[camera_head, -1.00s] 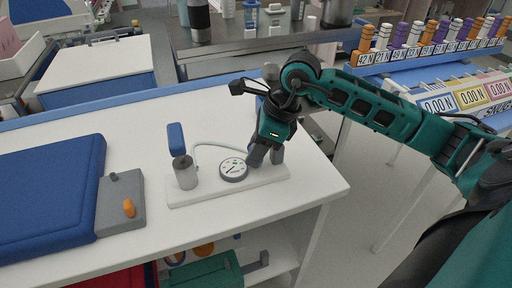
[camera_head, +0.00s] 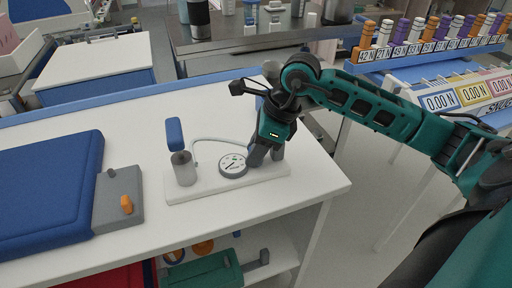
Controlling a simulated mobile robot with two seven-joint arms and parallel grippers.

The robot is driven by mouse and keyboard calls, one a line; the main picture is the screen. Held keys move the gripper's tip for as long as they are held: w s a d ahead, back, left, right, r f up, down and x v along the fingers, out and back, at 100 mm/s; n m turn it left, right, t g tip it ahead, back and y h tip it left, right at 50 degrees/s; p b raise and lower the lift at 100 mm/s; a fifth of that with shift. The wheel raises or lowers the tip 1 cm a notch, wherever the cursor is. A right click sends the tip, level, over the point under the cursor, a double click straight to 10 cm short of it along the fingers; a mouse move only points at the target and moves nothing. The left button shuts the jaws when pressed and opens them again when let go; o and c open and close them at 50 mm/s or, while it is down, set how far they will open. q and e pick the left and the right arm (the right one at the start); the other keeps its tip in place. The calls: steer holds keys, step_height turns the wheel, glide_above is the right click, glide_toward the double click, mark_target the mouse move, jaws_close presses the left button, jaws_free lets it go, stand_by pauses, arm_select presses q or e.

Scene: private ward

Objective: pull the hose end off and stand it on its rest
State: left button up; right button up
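A white base plate (camera_head: 220,187) lies on the white bench. On its left stands a grey cylinder (camera_head: 184,169) with a blue upright piece (camera_head: 174,134) above it. A round dial gauge (camera_head: 232,165) sits near the plate's middle. A thin pale hose (camera_head: 209,139) arcs behind the gauge, from beside the cylinder to behind my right gripper. My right gripper (camera_head: 264,156) points down at the plate's right part, just right of the gauge. Its dark fingers hide what is between and behind them, so the hose end and its rest are not clear. My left gripper is not in view.
A blue padded block (camera_head: 45,195) and a grey box with an orange knob (camera_head: 118,199) are on the bench left of the plate. A shelf below holds a green case (camera_head: 203,273). The bench (camera_head: 130,120) is clear behind the plate.

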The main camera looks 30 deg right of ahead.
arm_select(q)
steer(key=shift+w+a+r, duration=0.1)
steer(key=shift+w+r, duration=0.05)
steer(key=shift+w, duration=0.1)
arm_select(e)
steer(key=o, duration=0.5)
steer(key=shift+r, duration=0.1)
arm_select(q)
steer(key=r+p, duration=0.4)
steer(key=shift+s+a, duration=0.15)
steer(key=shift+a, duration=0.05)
arm_select(e)
steer(key=v, duration=1.1)
steer(key=a+v, duration=0.1)
steer(key=v, duration=0.4)
steer(key=shift+w+r, duration=0.35)
steer(key=shift+r, duration=0.2)
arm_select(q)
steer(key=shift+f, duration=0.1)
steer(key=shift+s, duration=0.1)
